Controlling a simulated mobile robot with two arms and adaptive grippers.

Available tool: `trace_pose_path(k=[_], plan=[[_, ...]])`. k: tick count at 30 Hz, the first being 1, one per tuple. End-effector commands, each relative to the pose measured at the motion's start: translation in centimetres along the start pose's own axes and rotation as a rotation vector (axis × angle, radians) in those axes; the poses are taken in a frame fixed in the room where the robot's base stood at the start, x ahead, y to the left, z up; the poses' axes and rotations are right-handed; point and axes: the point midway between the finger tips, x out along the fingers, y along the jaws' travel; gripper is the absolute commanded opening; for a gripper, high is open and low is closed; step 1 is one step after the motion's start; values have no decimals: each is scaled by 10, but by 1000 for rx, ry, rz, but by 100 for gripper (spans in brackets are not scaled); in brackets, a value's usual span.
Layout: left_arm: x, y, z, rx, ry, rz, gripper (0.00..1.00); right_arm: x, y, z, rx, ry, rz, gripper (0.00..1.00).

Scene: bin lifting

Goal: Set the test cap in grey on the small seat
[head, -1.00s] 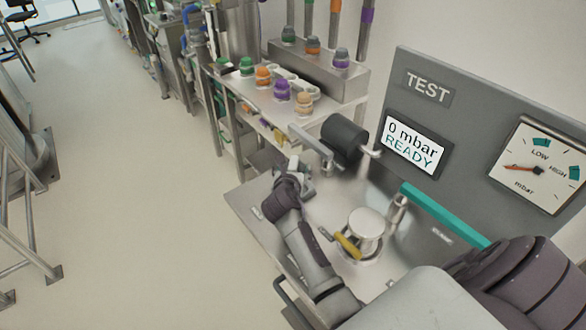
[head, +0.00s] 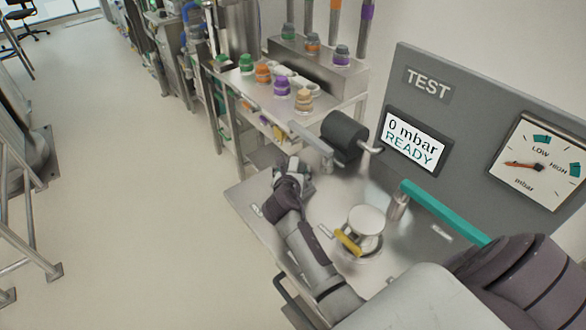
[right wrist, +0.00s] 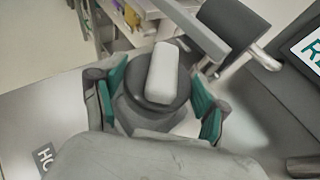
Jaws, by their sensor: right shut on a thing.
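The grey test cap (right wrist: 140,108) is a dark round piece with a light grey bar (right wrist: 163,75) on top, in the right wrist view. My right gripper (right wrist: 155,98) has its teal-padded fingers on both sides of the cap and is shut on it. In the head view the right gripper (head: 292,178) is over the left part of the metal bench, and mostly hides the cap. I cannot make out the small seat; whether the cap touches anything below is hidden. My left gripper is not in view.
A dark roller on a metal arm (head: 344,134) is just beyond the gripper. A round metal fixture (head: 366,221) with a yellow handle stands to the right. The test panel (head: 429,90) reads 0 mbar READY. Coloured caps sit on a shelf (head: 236,84) behind.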

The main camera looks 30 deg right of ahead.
Motion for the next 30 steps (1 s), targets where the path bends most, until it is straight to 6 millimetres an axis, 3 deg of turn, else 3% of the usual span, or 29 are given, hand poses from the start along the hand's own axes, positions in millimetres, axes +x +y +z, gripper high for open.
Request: trace_pose_path(k=[30], plan=[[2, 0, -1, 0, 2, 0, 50, 4, 0, -12, -2, -1, 0, 37]])
